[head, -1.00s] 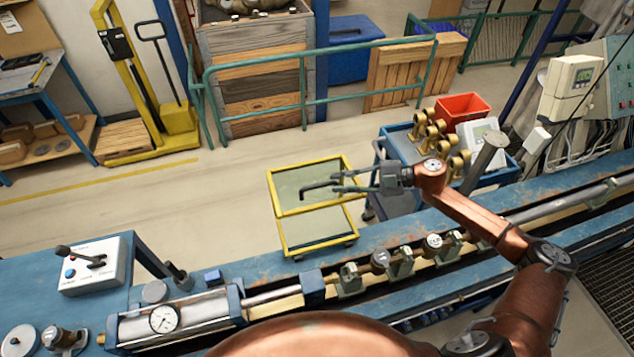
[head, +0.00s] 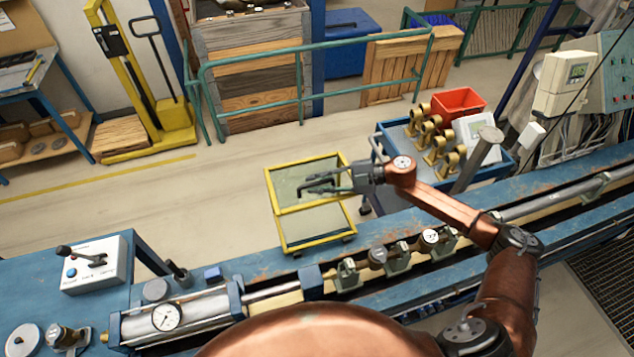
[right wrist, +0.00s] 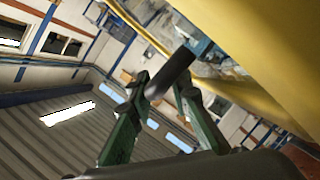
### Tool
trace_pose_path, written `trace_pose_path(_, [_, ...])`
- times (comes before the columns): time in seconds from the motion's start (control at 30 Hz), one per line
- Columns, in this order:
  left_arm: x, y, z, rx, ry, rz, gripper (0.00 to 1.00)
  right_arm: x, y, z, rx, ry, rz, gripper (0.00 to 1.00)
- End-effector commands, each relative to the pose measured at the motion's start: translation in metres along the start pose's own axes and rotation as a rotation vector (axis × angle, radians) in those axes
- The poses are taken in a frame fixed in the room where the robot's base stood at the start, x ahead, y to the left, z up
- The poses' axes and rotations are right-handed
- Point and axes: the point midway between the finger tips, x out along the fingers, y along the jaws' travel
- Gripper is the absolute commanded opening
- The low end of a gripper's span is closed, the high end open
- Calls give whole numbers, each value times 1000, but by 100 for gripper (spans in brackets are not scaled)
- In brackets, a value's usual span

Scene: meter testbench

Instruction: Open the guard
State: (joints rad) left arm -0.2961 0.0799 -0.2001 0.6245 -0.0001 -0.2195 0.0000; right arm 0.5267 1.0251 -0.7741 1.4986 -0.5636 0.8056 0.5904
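The guard is a yellow-framed clear panel (head: 310,212) standing behind the blue bench in the head view. Its yellow frame (right wrist: 270,50) fills the upper right of the right wrist view. A dark bar handle (head: 306,187) sticks out from the guard; it also shows in the right wrist view (right wrist: 172,73). My right gripper (head: 332,184) is at the handle, coming from the right. In the right wrist view its two green-grey fingers (right wrist: 162,96) stand apart, with the handle's end between them. I cannot tell whether either finger touches it. My left gripper is out of view.
The blue bench (head: 262,264) with brass meters in a row (head: 377,256) runs along the front of the guard. A blue cart (head: 392,127) with brass fittings and a red bin (head: 459,102) stands at right. A green rail (head: 250,66) stands behind; floor left of the guard is clear.

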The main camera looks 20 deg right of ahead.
Motion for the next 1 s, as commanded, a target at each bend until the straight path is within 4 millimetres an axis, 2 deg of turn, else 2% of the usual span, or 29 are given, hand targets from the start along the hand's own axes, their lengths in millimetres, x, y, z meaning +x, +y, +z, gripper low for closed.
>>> trace_pose_path(0.07, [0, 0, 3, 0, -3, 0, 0, 0, 0, 0, 0, 0, 0, 18])
trace_pose_path(0.33, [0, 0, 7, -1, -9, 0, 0, 0, 0, 0, 0, 1, 0, 0])
trace_pose_path(0.87, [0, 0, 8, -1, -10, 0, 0, 0, 0, -1, 0, 2, 0, 0])
trace_pose_path(1.0, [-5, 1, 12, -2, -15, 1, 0, 9, -2, -12, -5, 20, -14, 0])
